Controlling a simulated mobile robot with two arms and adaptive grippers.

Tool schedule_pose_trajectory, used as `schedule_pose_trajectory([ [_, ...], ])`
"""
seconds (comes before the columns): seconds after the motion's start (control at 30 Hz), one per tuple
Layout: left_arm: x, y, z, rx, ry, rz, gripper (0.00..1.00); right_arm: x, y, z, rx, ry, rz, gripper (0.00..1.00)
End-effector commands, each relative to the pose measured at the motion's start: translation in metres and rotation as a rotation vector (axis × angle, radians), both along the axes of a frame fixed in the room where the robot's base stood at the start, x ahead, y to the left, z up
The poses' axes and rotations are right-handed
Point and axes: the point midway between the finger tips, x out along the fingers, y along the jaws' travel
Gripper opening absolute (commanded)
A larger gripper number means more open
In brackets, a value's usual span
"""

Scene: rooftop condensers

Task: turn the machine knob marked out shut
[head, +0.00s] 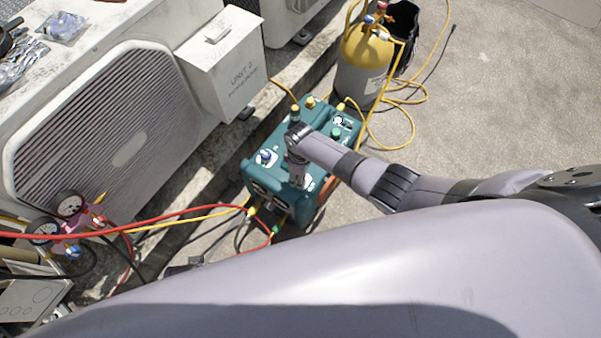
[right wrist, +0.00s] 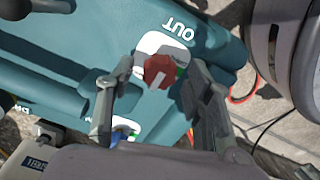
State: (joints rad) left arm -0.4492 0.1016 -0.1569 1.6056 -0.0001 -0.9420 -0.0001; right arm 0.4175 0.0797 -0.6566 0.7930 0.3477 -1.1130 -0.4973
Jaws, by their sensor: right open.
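The teal machine (head: 253,177) stands on the concrete step and roof floor in the middle of the head view. In the right wrist view, its red knob (right wrist: 158,74) with a pale stripe sits on a white plate beside the printed word OUT (right wrist: 178,31). A bit of green shows on the plate at the knob's right. My right gripper (head: 298,182) points down over the machine and hides the knob in the head view. In the right wrist view its open fingers (right wrist: 160,84) stand on either side of the knob; contact cannot be told. My left gripper is not visible.
Another knob, blue (head: 265,156), and a green one (head: 336,133) are on the machine's top. Red and yellow hoses run left to gauges (head: 70,206). A yellow cylinder (head: 362,50) stands behind. Condenser units (head: 110,115) line the left.

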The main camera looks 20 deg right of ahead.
Motion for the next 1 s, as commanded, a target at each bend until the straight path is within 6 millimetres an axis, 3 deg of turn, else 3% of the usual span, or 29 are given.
schedule_pose_trajectory([
  [0.37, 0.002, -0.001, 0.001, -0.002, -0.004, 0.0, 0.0, 0.001, 0.0, 0.016, 0.001, -0.002, 0.001, 0.47],
  [1.0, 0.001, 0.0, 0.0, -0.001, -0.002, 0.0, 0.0, 0.001, 0.0, 0.112, 0.001, -0.001, 0.0, 0.47],
])
